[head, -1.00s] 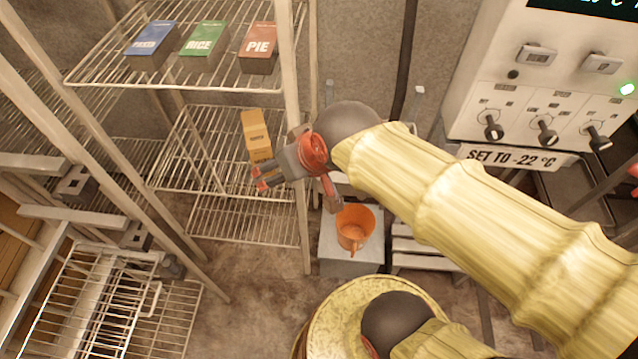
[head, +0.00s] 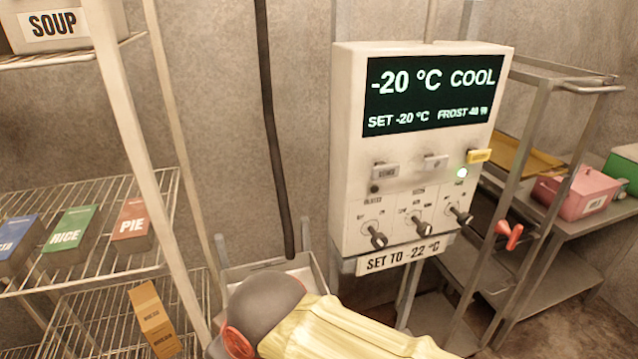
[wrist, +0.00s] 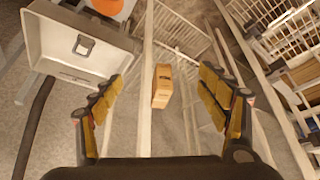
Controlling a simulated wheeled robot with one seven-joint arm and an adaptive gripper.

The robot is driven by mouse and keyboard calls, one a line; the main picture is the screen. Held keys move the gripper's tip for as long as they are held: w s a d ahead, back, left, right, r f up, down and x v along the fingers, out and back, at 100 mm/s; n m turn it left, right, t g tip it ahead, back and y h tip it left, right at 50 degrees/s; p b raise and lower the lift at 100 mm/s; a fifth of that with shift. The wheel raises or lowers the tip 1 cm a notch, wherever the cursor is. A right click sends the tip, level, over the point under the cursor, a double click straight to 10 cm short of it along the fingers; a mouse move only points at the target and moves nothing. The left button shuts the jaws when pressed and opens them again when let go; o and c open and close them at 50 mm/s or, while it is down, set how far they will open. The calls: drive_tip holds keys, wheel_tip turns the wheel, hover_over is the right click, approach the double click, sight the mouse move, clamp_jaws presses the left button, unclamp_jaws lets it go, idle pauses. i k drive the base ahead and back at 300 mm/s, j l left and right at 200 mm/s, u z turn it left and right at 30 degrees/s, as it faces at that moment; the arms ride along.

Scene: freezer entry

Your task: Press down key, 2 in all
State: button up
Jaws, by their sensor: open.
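The control panel (head: 425,150) hangs on the wall in the head view. Its display (head: 430,90) reads -20 °C COOL, SET -20 °C. Below it sit a left grey key (head: 385,171), a middle grey key (head: 434,161) and a yellow key (head: 479,156). Their labels are too small to read surely, so I cannot tell which is the down key.
A wire shelf (head: 90,250) with food boxes stands left. A metal cart (head: 520,250) with a pink bin (head: 585,194) stands right. A tan box (wrist: 162,86) shows in the wrist view.

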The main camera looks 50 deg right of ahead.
sight(381, 170)
drive_tip(key=z, duration=0.4)
drive_tip(key=k+l+z, duration=0.1)
drive_tip(key=z, duration=0.35)
drive_tip(key=l+z, duration=0.15)
drive_tip(key=z, duration=0.25)
drive_tip(key=l+z, duration=0.1)
drive_tip(key=z, duration=0.35)
